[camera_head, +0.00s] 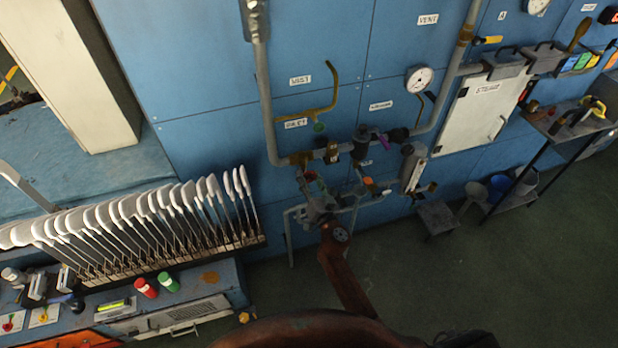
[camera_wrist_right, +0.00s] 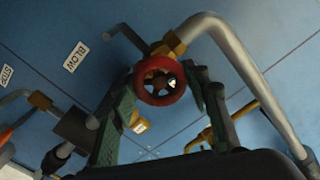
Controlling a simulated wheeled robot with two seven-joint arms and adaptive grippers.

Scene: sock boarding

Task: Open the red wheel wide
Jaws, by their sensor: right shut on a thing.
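The red wheel (camera_wrist_right: 161,80) is a small round handwheel with a dark spoked centre, on a brass fitting of a grey pipe. In the right wrist view it sits between the two green fingers of my right gripper (camera_wrist_right: 163,84), which is shut on it, one finger at each side of the rim. In the head view my right gripper (camera_head: 315,190) reaches up to the pipework at the blue wall, and only a small reddish bit of the wheel (camera_head: 310,176) shows there. How far the wheel is turned cannot be told. My left gripper is not in view.
Grey pipes (camera_head: 268,110) run over the blue wall panels around the wheel. A brass lever (camera_head: 318,112), a pressure gauge (camera_head: 419,79) and a white cabinet (camera_head: 478,118) are close by. A rack of white sock boards (camera_head: 150,210) stands at the left. The green floor below is mostly clear.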

